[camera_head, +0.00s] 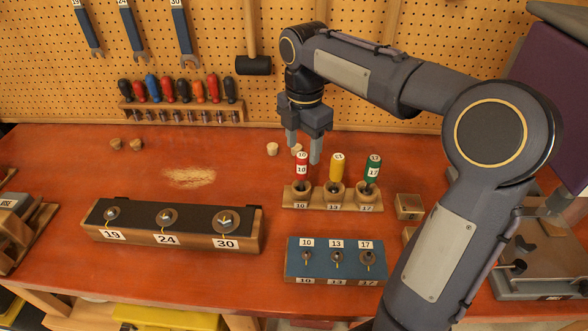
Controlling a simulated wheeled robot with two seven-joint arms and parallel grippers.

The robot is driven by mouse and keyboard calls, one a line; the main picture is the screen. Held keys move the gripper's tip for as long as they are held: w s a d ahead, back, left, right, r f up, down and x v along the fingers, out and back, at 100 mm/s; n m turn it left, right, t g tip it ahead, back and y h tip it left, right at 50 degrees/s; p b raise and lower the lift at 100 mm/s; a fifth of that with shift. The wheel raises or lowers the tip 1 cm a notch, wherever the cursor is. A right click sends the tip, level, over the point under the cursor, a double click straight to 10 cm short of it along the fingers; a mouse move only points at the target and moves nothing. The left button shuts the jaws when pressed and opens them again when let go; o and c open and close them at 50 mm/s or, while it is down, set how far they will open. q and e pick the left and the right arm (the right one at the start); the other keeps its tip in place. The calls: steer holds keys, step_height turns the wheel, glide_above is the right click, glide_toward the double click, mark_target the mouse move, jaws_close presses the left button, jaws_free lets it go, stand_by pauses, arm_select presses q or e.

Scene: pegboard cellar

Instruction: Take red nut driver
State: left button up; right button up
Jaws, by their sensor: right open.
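The red nut driver (301,168), marked 10, stands upright in the left hole of a small wooden holder (318,206). A yellow nut driver (337,168) and a green nut driver (373,169) stand in the holder's middle and right holes. My right gripper (303,155) points down over the red nut driver with its two fingers apart, around or just behind the handle's top; I cannot tell which. The driver still sits in its hole. My left gripper is not in view.
A dark-topped block (135,222) marked 19, 24, 30 lies left. A wooden cube (409,206) stands right of the holder. Screwdrivers (185,90) and a mallet (253,65) hang behind.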

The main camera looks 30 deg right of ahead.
mark_target(302, 166)
steer(key=f, duration=0.5)
steer(key=w+f, duration=0.1)
steer(key=f, duration=0.1)
steer(key=shift+d+f, duration=0.2)
steer(key=shift+f, duration=0.1)
steer(key=c, duration=1.1)
steer(key=shift+r, duration=0.1)
